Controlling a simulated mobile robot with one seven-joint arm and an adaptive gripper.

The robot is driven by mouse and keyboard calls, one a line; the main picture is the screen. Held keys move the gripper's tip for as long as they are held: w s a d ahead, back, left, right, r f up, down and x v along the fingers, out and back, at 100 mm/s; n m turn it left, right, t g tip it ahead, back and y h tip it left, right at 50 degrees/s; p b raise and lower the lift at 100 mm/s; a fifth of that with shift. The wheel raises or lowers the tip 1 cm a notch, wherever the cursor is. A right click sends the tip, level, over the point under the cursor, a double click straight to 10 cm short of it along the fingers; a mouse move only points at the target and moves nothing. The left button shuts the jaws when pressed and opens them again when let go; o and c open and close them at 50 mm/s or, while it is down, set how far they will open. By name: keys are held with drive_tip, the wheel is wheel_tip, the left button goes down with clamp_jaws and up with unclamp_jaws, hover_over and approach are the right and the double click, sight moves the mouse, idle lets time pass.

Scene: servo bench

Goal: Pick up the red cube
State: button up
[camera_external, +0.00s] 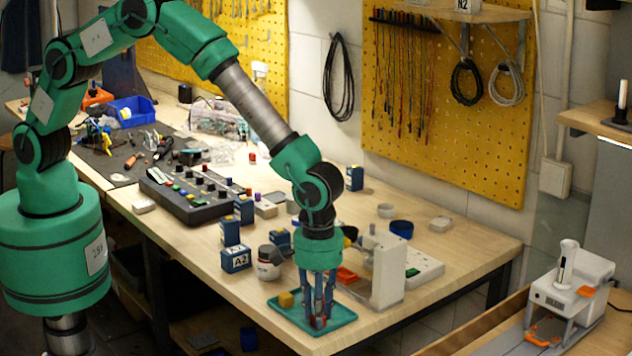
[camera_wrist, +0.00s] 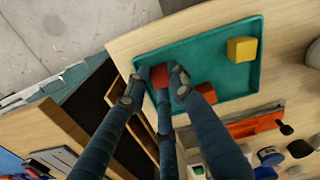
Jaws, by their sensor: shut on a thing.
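A red cube (camera_wrist: 159,75) is between the fingertips of my gripper (camera_wrist: 156,84) in the wrist view, near the tray's edge. My gripper is shut on it. In the external view my gripper (camera_external: 319,316) points straight down at the teal tray (camera_external: 343,317), and the red cube (camera_external: 319,323) shows small and partly hidden by the fingers. I cannot tell whether the cube touches the tray. A second, orange-red block (camera_wrist: 207,92) lies in the tray beside the fingers, partly hidden by one.
A yellow cube (camera_external: 286,299) sits in the tray, apart from my gripper. A white bracket-like fixture (camera_external: 387,270) stands close on the right. Blue boxes (camera_external: 236,259) and a round jar (camera_external: 269,262) stand behind the tray. The table edge is close in front.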

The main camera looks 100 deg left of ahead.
drive_tip(key=shift+r, duration=0.1)
drive_tip(key=shift+r, duration=0.55)
drive_tip(key=shift+s+a+r, duration=0.1)
drive_tip(key=shift+s+r, duration=0.1)
drive_tip(key=shift+r, duration=0.4)
drive_tip(key=shift+s+r, duration=0.15)
drive_tip(key=shift+r, duration=0.45)
drive_tip(key=s+a, duration=0.2)
drive_tip(key=s, duration=0.5)
drive_tip(key=s+a+r, duration=0.1)
drive_tip(key=s+a, duration=0.2)
drive_tip(key=s, duration=0.4)
drive_tip(key=shift+s+r+p, duration=0.15)
drive_tip(key=shift+s+p, duration=0.1)
drive_tip(key=shift+p, duration=0.05)
